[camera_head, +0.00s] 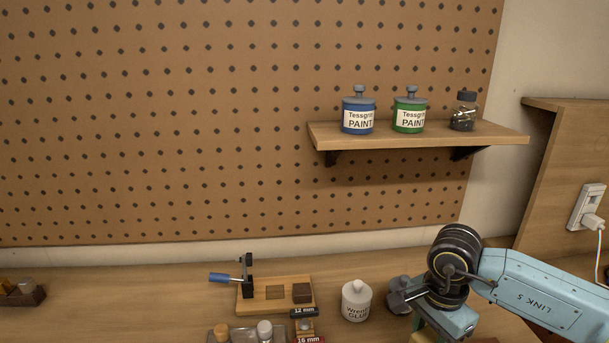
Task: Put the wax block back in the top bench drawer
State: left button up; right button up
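No block that I can name for sure as the wax block shows. The top bench drawer is not in view. My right arm comes in from the right, its black wrist joint above the bench, right of the white glue bottle (356,300). My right gripper points down at the bottom edge; its fingertips are cut off or hidden, so its opening does not show. My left gripper is not in view.
The bench top (130,300) is clear at left centre. A blue-handled clamp (247,278) stands on the board. A wall shelf (420,137) holds paint cans.

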jog(key=n, duration=0.2)
jog(key=a+r+n, duration=0.1)
jog(key=n, duration=0.1)
jog(key=r+n, duration=0.1)
jog(key=n, duration=0.1)
jog(key=shift+s+a+r+n, duration=0.1)
jog(key=shift+s+a+n, duration=0.05)
jog(key=shift+a+n, duration=0.15)
jog(key=n, duration=0.2)
jog(key=a+r+n, duration=0.1)
jog(key=n, duration=0.1)
jog(key=r+n, duration=0.1)
jog(key=n, duration=0.1)
jog(key=shift+s+a+n+b, duration=0.15)
jog(key=shift+s+n+b, duration=0.15)
jog(key=shift+s, duration=0.05)
